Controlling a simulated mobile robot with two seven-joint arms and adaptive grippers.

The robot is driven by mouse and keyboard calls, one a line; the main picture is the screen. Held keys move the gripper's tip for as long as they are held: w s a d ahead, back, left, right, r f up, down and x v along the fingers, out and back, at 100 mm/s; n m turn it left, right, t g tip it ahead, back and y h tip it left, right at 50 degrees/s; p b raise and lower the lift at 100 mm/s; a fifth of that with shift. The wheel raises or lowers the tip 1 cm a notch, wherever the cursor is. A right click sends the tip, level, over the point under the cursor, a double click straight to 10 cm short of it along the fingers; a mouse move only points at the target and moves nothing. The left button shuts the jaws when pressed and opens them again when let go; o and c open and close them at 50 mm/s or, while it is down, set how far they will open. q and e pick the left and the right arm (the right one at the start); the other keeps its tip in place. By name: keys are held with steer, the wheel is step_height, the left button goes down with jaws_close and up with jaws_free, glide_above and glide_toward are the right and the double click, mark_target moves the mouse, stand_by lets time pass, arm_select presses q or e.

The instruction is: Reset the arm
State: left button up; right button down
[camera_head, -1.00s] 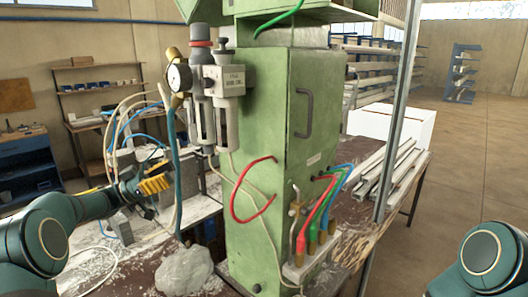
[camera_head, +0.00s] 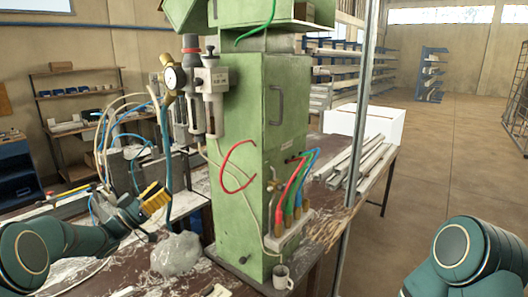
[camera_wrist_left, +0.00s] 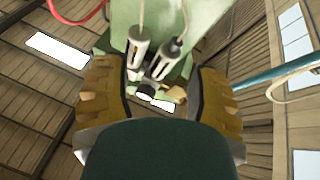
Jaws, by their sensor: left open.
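My left arm (camera_head: 75,240) comes in from the left in the head view. Its gripper (camera_head: 154,197), with yellow fingers, is in front of and left of the green cabinet (camera_head: 262,150), above the grey lump (camera_head: 176,254). In the left wrist view the two yellow fingers of the gripper (camera_wrist_left: 163,90) stand apart with nothing held between them. The regulator's cylinders (camera_wrist_left: 160,58) show beyond the fingers. Of my right arm (camera_head: 462,252) only a link shows at the lower right; its gripper is outside the picture.
A teal hose (camera_head: 165,135) hangs close to the left gripper. The gauge (camera_head: 170,77) is above it. A white mug (camera_head: 282,277) stands at the cabinet's foot. Metal profiles (camera_head: 362,160) lie to the right. Open floor (camera_head: 450,150) lies beyond.

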arm_select(q)
steer(key=s+d+f+n+g+y, duration=0.1)
steer(key=s+d+f+n+y, duration=0.2)
steer(key=f, duration=0.6)
steer(key=s+d+f+n+g+y, duration=0.1)
steer(key=s+d+f+n+y, duration=0.2)
steer(key=f+y, duration=0.5)
steer(key=s+d+f+n+g+y, duration=0.15)
steer(key=d+f+n, duration=0.25)
steer(key=f, duration=0.7)
steer(key=s+d+f+g, duration=0.3)
steer(key=s+f, duration=0.1)
steer(key=s, duration=0.5)
steer(key=s+d+f+g+y, duration=0.15)
steer(key=s+f+g, duration=0.25)
steer(key=s, duration=0.6)
steer(key=s+d+f+g, duration=0.3)
steer(key=s+d+f, duration=0.1)
steer(key=s, duration=0.5)
step_height(320, 180, down, 12)
steer(key=w+b, duration=0.1)
steer(key=b, duration=1)
steer(key=shift+a+r+m, duration=0.15)
steer(key=shift+r+m, duration=0.1)
steer(key=shift+m, duration=0.15)
